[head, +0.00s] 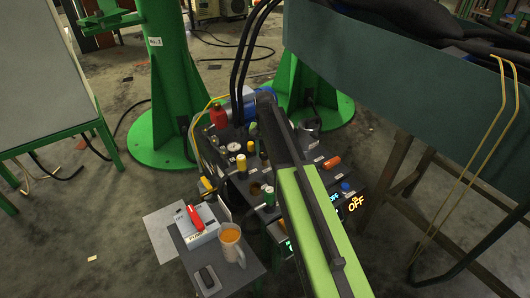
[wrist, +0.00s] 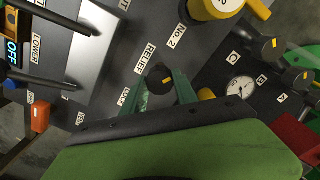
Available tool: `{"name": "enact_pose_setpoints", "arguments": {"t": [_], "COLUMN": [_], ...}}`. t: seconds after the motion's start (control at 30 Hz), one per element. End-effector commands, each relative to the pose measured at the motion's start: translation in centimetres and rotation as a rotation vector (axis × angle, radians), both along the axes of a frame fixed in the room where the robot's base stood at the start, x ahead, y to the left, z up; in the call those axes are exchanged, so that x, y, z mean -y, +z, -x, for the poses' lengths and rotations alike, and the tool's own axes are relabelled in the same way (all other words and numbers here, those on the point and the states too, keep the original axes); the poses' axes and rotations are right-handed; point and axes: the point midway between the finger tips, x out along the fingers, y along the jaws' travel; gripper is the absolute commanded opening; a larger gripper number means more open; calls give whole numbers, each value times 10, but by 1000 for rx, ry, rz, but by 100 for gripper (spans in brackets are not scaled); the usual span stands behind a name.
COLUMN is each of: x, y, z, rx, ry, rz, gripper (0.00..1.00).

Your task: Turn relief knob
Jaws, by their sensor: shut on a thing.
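The relief knob (wrist: 160,78) is a small black round knob with a yellow-orange pointer mark. It sits on the dark panel beside the "RELIEF" label in the wrist view. My gripper (wrist: 160,90) is shut on this knob, with a green finger on either side of it. The pointer mark slants toward the upper right in the wrist picture. A label, perhaps "LOCK", lies below left of the knob, partly hidden by my gripper. In the head view my arm covers the knob and the gripper's fingers.
The wrist view shows a yellow knob (wrist: 213,6), a round gauge (wrist: 240,88) and an orange handle (wrist: 40,117) around the knob. In the head view a mug (head: 231,244) and a red-switched box (head: 199,224) stand left of my arm. A green column (head: 175,80) stands behind.

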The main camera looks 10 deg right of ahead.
Motion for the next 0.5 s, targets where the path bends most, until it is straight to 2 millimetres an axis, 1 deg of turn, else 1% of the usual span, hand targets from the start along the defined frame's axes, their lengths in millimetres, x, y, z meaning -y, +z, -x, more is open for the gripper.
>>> {"name": "enact_pose_setpoints", "arguments": {"t": [0.13, 0.3, 0.5], "x": [0, 0, -1], "y": [0, 0, 0], "z": [0, 0, 0], "rx": [0, 0, 0], "ry": [18, 130, 142], "rz": [0, 0, 0], "gripper": [0, 0, 0]}}
